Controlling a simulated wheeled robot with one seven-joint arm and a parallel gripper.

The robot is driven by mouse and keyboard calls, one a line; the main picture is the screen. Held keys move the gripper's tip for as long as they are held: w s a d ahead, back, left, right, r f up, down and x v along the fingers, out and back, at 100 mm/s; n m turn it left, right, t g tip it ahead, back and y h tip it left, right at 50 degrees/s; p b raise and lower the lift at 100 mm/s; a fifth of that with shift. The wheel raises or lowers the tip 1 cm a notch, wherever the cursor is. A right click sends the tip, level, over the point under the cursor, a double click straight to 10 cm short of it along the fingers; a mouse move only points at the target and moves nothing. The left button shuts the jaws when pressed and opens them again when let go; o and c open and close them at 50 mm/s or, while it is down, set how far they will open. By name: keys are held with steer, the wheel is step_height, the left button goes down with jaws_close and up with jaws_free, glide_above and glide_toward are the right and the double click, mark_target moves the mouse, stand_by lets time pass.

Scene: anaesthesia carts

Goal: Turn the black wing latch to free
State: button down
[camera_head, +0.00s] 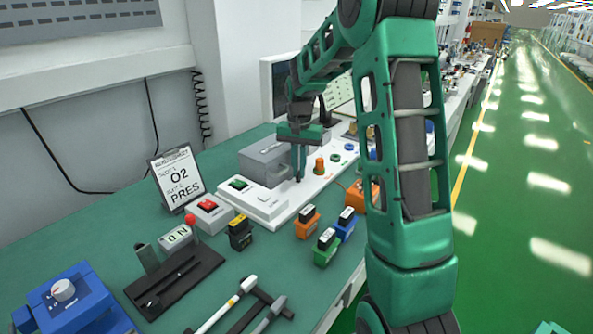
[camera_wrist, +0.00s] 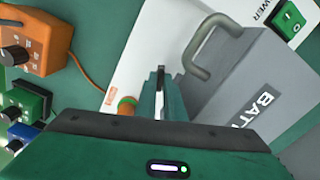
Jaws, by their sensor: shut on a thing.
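My gripper (camera_head: 299,172) points down at the white base panel, beside the grey battery box (camera_head: 265,158). In the wrist view my gripper's green fingers (camera_wrist: 161,88) are closed together on a small dark piece (camera_wrist: 160,70), which I take to be the black wing latch. Most of the latch is hidden between the fingers, so its turn angle cannot be told. The battery box (camera_wrist: 235,90), with a grey handle and "BAT" lettering, is just right of the fingers in the wrist view.
An orange knob (camera_head: 319,163) stands close right of my gripper. The white panel (camera_head: 268,206) carries a green power switch (camera_wrist: 291,17). Orange, green (camera_head: 326,246) and blue blocks sit in front.

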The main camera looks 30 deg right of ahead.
mark_target(298, 173)
steer(key=shift+a+m, duration=0.15)
steer(key=shift+m, duration=0.8)
steer(key=shift+a+m, duration=0.1)
steer(key=shift+m, duration=0.85)
steer(key=shift+w, duration=0.1)
steer(key=c, duration=1.9)
jaws_free()
steer(key=shift+a, duration=0.1)
steer(key=shift+o, duration=0.2)
steer(key=shift+d, duration=0.25)
steer(key=shift+r, duration=0.1)
step_height(298, 173, up, 11)
steer(key=shift+f, duration=0.2)
